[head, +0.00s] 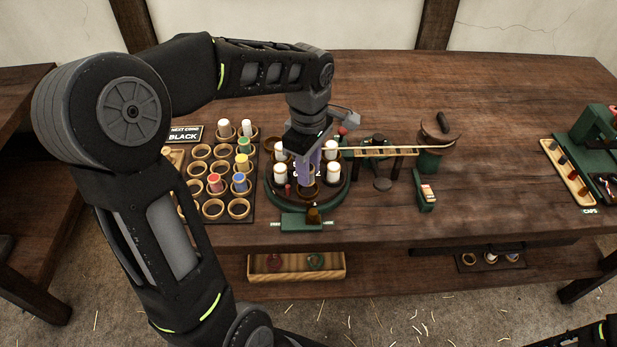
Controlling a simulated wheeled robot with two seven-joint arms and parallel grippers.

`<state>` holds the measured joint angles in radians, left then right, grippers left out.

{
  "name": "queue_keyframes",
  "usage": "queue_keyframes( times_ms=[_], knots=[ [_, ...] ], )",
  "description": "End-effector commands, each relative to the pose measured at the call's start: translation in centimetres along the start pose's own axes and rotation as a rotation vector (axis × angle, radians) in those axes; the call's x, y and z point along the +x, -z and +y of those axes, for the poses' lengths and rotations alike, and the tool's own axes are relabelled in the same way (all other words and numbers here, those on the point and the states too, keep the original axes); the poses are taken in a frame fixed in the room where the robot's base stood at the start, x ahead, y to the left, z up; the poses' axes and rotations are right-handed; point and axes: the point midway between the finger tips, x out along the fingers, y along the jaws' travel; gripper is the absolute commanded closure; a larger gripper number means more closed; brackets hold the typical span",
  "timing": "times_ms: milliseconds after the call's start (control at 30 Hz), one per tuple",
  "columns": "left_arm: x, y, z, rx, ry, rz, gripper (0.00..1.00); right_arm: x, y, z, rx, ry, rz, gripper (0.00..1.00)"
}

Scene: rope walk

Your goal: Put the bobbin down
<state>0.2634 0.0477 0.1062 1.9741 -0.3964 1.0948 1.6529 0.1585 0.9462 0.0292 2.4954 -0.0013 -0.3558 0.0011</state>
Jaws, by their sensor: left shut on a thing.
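My left gripper (309,155) is pointed down over the round dark carousel (342,197) and is shut on the bobbin. A purple upright piece shows between and below the jaws, but the gripper hides much of it and I cannot tell whether it touches the carousel. White bobbins stand around the carousel, one at the left (280,174) and one at the right (333,173). A wooden cup (309,190) shows at the carousel's front, below the jaws. My right gripper is out of view.
A rack of ring-shaped cups (213,208) stands left of the carousel, with several coloured and white bobbins in it. A sign (185,135) behind it reads "NEXT CONE BLACK". A wooden rail (385,153) stands close at the right.

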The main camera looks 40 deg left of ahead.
Motion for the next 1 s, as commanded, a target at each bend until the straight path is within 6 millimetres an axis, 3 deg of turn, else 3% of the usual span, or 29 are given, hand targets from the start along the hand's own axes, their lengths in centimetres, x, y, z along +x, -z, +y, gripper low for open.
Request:
queue_keyframes(
  times_ms=[233, 667, 700, 933, 1000],
  knots=[
    [3.1, 0.0, -0.1, -0.001, 0.004, -0.001, 1.0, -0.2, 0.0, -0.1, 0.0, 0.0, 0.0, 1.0],
    [3.9, 0.0, -0.1, 0.0, 0.002, -0.001, 1.0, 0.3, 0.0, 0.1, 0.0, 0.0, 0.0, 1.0],
    [3.7, 0.0, -0.1, 0.0, 0.001, -0.001, 0.69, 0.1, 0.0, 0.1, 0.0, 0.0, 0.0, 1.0],
    [3.7, 0.0, -0.1, 0.0, 0.002, -0.001, 0.51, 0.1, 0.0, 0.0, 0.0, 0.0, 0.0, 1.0],
    [3.7, 0.0, -0.1, 0.0, 0.002, -0.001, 0.51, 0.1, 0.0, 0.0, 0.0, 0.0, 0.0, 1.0]
  ],
)
